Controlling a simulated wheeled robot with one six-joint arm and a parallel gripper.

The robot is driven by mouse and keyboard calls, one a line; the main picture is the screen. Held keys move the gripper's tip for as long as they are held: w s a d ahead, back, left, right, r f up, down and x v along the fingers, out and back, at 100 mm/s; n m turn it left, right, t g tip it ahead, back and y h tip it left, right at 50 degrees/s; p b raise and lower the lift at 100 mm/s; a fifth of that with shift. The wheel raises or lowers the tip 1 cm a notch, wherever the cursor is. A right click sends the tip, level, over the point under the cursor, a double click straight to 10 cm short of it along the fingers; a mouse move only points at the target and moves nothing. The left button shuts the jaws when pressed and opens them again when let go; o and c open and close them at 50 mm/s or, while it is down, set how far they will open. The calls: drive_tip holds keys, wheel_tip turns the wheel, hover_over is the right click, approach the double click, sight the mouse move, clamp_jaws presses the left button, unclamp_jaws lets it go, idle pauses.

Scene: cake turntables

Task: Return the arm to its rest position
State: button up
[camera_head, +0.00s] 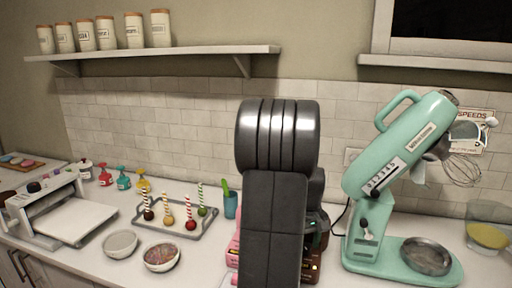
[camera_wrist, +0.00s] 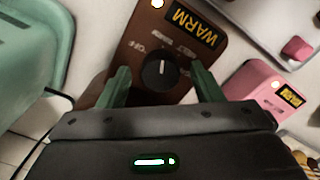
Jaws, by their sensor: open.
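My gripper (camera_wrist: 162,88) is open in the wrist view, its two green fingers spread apart with nothing between them that I can see held. Beyond the fingers is a brown unit (camera_wrist: 180,22) with a dial and a WARM label; the dial shows between the fingertips, and I cannot tell the distance to it. In the head view my dark arm (camera_head: 275,190) rises upright in the middle and hides the gripper and most of the brown unit (camera_head: 312,268).
A mint stand mixer (camera_head: 400,150) stands right of my arm, with a glass bowl (camera_head: 487,236) beyond it. A pink unit (camera_wrist: 268,92) is beside the brown one. A tray of cake pops (camera_head: 172,232) and two small bowls (camera_head: 121,243) stand left. A shelf (camera_head: 160,51) hangs above.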

drive_tip(key=m, duration=0.5)
drive_tip(key=shift+b, duration=0.35)
drive_tip(key=m, duration=0.3)
drive_tip(key=shift+m+b, duration=0.35)
drive_tip(key=shift+m, duration=0.05)
wheel_tip(320, 180, up, 12)
drive_tip(key=shift+s+f, duration=0.1)
